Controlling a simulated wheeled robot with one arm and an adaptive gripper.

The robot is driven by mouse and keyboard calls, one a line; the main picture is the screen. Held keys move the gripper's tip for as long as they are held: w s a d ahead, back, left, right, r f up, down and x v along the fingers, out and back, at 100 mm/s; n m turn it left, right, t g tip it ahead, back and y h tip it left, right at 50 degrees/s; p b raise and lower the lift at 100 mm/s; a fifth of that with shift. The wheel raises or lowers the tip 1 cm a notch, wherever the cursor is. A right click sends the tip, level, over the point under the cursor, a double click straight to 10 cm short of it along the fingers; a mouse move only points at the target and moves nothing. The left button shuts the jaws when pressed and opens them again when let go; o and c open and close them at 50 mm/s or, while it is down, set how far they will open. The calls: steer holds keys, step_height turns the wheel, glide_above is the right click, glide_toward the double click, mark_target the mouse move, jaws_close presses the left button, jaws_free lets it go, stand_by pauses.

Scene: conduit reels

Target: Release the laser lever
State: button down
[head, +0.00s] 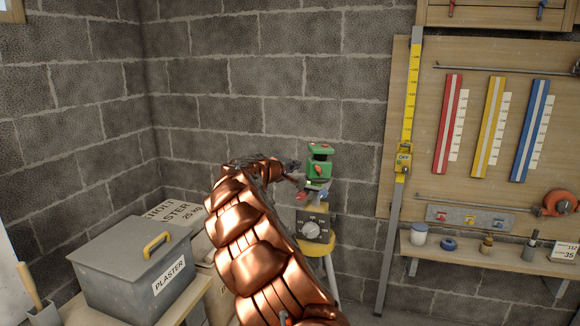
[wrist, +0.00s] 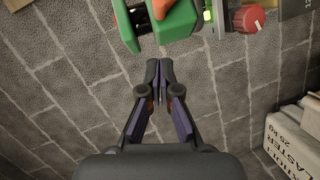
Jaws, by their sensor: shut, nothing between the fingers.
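The green laser unit (head: 318,168) stands on a yellow-topped stand (head: 329,245) in front of the block wall. An orange-red part shows on its side (head: 319,171); I cannot tell whether this is the lever. In the wrist view the green body (wrist: 178,24) is at the top edge and partly cut off, with an orange-red part (wrist: 160,8) beside a dark slot. My gripper (wrist: 159,66) is shut and empty, its tips just below the green body with a small apparent gap. In the head view my gripper (head: 294,165) is just left of the unit, partly hidden by my copper arm.
A red knob (wrist: 249,19) is right of the unit in the wrist view. Below the unit is a grey dial box (head: 312,229). A grey plaster bin (head: 130,268) and plaster sacks (head: 183,211) are at left. A yellow measuring staff (head: 409,105) and tool board stand at right.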

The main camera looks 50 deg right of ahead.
mark_target(318, 171)
steer(key=shift+s+d+f+p, duration=0.15)
steer(key=shift+s+d+f, duration=0.2)
steer(key=shift+d, duration=0.7)
steer(key=shift+s+d+f+p, duration=0.2)
steer(key=shift+s+d+f, duration=0.15)
steer(key=shift+d, duration=0.7)
steer(key=shift+s+d+f+p, duration=0.15)
steer(key=shift+s+d+f, duration=0.2)
steer(key=shift+d, duration=0.7)
